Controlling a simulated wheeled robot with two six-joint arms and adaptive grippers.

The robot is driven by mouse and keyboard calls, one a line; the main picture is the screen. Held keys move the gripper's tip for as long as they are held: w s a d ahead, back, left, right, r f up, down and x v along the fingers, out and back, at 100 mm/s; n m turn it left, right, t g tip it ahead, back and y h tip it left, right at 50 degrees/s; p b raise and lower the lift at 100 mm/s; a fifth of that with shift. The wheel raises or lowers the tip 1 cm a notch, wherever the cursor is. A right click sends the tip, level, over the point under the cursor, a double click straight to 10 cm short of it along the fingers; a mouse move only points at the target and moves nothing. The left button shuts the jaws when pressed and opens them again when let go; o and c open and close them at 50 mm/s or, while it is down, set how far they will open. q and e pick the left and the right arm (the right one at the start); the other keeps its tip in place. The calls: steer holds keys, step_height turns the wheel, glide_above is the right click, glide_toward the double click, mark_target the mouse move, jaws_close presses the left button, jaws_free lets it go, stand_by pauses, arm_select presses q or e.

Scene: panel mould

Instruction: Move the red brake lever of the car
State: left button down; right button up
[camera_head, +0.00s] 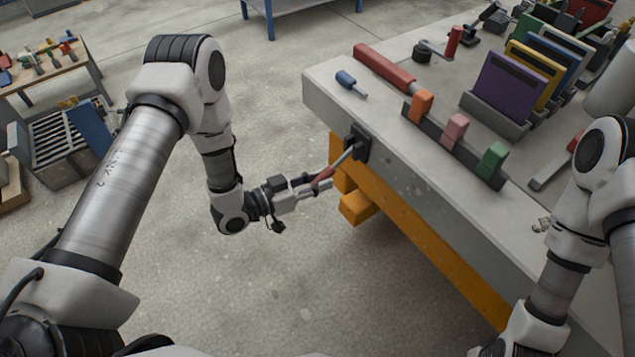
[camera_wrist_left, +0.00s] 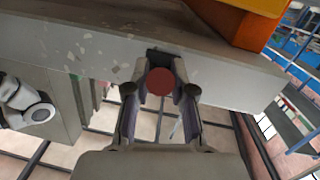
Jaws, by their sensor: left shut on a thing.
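The red brake lever (camera_head: 324,174) sticks out from a black mount (camera_head: 357,143) on the side face of the grey bench. Its metal rod slants down and left from the mount to the red grip. My left gripper (camera_head: 318,186) is at the red grip, with its fingers around it. In the left wrist view the round red end of the lever (camera_wrist_left: 160,82) sits between the two fingers of my left gripper (camera_wrist_left: 160,92), which is shut on it. My right arm (camera_head: 560,260) shows at the right edge, but its gripper is out of view.
The bench top (camera_head: 325,85) holds a red bar (camera_head: 384,66), a blue-handled tool (camera_head: 346,79), orange, pink and green blocks on a dark rail, and a rack of coloured panels (camera_head: 510,87). An orange beam (camera_head: 420,225) runs below. Open floor lies left of the bench.

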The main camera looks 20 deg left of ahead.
arm_select(q)
steer(key=c, duration=1)
jaws_free()
steer(key=shift+o, duration=0.2)
steer(key=v, duration=1.2)
